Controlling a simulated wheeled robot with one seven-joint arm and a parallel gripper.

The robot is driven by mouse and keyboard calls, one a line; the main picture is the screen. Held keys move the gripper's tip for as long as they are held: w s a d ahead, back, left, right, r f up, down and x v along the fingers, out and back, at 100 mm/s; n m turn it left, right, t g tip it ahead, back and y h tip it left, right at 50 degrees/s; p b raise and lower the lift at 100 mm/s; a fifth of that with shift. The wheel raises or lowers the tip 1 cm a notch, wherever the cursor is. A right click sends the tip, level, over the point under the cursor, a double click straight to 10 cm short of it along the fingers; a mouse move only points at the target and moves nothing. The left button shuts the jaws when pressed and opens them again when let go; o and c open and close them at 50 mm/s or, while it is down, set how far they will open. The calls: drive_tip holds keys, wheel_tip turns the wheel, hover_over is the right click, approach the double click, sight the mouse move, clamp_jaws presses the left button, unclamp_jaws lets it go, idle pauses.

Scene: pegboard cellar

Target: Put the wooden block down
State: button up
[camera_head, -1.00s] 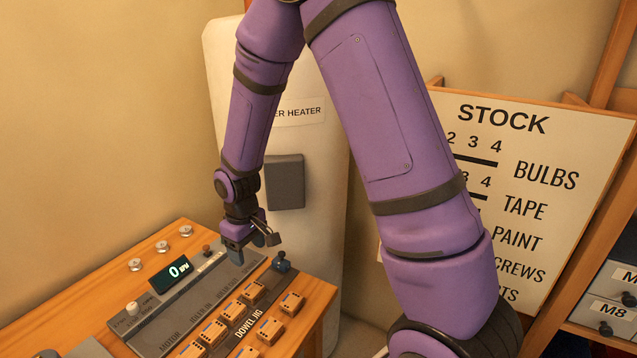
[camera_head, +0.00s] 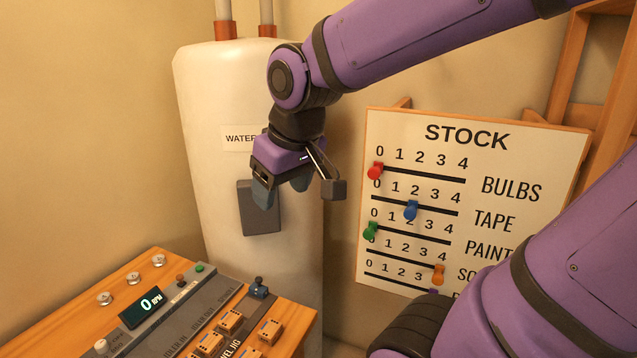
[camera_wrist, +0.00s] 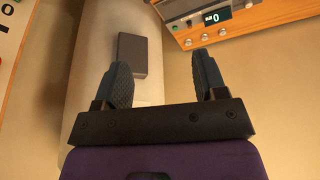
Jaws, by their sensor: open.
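My gripper (camera_head: 298,190) is open and empty, raised in front of the water heater and well above the bench. In the wrist view its two dark fingers (camera_wrist: 162,72) are spread wide with nothing between them. Several small wooden blocks lie on the dowel jig at the bench's near right, among them one block (camera_head: 230,320) and another block (camera_head: 270,329). Others are cut by the bottom edge of the head view. I cannot tell which of these is the task's block.
The control panel (camera_head: 187,299) with a green 0 RPM display (camera_head: 149,303) sits on the wooden bench (camera_head: 60,327). The white water heater (camera_head: 205,130) with a grey box (camera_head: 252,222) stands behind. A STOCK board (camera_head: 500,160) with coloured pegs is at right.

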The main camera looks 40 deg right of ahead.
drive_tip(key=s+r+m+t, duration=0.1)
drive_tip(key=s+r, duration=0.1)
drive_tip(key=s, duration=0.5)
drive_tip(key=shift+s+d+r, duration=0.25)
drive_tip(key=shift+d+r, duration=0.1)
drive_tip(key=shift+d, duration=0.05)
